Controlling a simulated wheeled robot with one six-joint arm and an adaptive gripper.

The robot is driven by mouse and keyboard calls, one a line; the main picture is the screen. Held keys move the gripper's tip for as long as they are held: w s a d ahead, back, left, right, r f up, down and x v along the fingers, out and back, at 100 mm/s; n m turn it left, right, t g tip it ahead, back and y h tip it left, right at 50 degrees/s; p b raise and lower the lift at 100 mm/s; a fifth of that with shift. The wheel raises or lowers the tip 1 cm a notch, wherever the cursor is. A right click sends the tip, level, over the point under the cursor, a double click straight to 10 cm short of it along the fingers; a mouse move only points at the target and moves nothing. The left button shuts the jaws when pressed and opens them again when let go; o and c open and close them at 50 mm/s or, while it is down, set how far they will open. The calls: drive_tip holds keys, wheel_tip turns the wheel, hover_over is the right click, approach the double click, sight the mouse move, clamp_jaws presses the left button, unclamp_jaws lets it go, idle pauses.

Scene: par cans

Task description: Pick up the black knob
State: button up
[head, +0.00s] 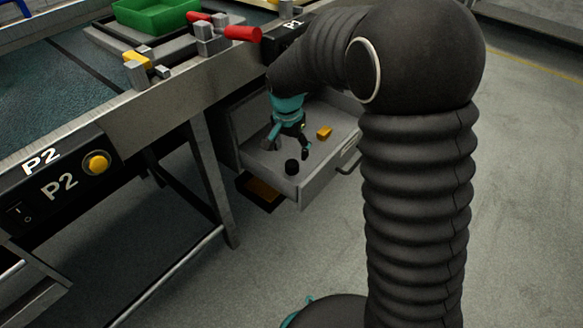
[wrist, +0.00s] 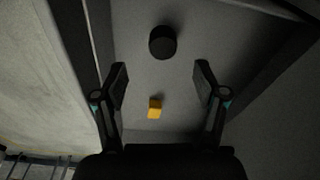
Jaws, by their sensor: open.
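The black knob (head: 292,167) is a short dark cylinder on the floor of an open grey drawer (head: 319,185), near the drawer's front left corner in the head view. In the wrist view the knob (wrist: 162,42) lies ahead of my fingertips, a little left of the middle of the gap between them. My gripper (head: 290,148) is inside or just over the drawer, close to the knob and apart from it. In the wrist view my gripper (wrist: 161,82) has its two fingers spread with nothing held between them.
A yellow block (head: 324,132) lies in the same drawer; in the wrist view the yellow block (wrist: 155,108) shows between the fingers. The drawer walls stand close around. A workbench (head: 165,110) with red-handled clamps (head: 242,33) and a green bin (head: 155,14) is above left.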

sight(292, 163)
drive_tip(key=shift+w+d+f+b, duration=0.15)
drive_tip(key=shift+w+f, duration=0.1)
drive_tip(key=shift+f, duration=1.05)
drive_tip(key=shift+w+a+f+b, duration=0.1)
drive_tip(key=shift+w+f, duration=0.1)
drive_tip(key=shift+f, duration=1.1)
drive_tip(key=shift+w+d+f+b, duration=0.15)
drive_tip(key=shift+w+f, duration=0.1)
drive_tip(key=shift+f, duration=1.05)
drive_tip(key=shift+a, duration=0.1)
drive_tip(key=c, duration=1)
